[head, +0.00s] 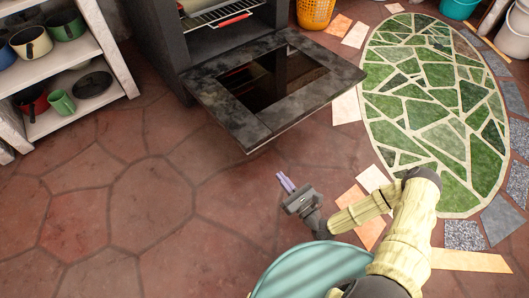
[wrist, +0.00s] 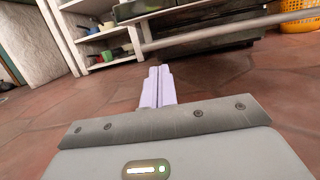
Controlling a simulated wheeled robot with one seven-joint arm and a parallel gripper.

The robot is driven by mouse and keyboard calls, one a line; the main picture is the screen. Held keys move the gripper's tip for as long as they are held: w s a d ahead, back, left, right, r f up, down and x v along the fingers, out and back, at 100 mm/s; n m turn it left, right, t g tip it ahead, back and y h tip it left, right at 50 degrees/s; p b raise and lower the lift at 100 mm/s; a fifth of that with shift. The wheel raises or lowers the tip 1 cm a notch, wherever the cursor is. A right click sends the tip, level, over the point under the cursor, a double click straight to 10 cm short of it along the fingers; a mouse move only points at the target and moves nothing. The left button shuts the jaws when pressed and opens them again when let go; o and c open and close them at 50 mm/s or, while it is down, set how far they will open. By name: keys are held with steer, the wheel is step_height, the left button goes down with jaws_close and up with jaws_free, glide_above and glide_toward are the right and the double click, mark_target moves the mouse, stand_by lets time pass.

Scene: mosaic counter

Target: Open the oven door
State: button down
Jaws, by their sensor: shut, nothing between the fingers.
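The oven (head: 228,40) stands at the top of the head view, a dark box with its interior exposed. Its dark, stone-patterned door (head: 318,97) with a glass window is swung down and lies about level in front of the opening. My gripper (head: 282,178) is in front of the door's near corner, apart from it in the picture. The pale purple fingers are together and empty, as the wrist view also shows (wrist: 157,86). In the wrist view, a dark part of the oven (wrist: 212,40) appears beyond the fingers, partly behind a pale bar.
A wire rack (head: 222,14) shows inside the oven. A white shelf (head: 105,40) with pots and mugs stands at left. An orange basket (head: 315,12) is right of the oven. The reddish stone floor (head: 150,205) is clear at left; a green mosaic oval (head: 425,75) lies at right.

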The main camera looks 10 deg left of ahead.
steer(key=w+a+r+p, duration=0.5)
steer(key=w+a+r, duration=0.1)
steer(key=a, duration=0.1)
steer(key=shift+a, duration=0.4)
stand_by(0.4)
steer(key=shift+r, duration=0.2)
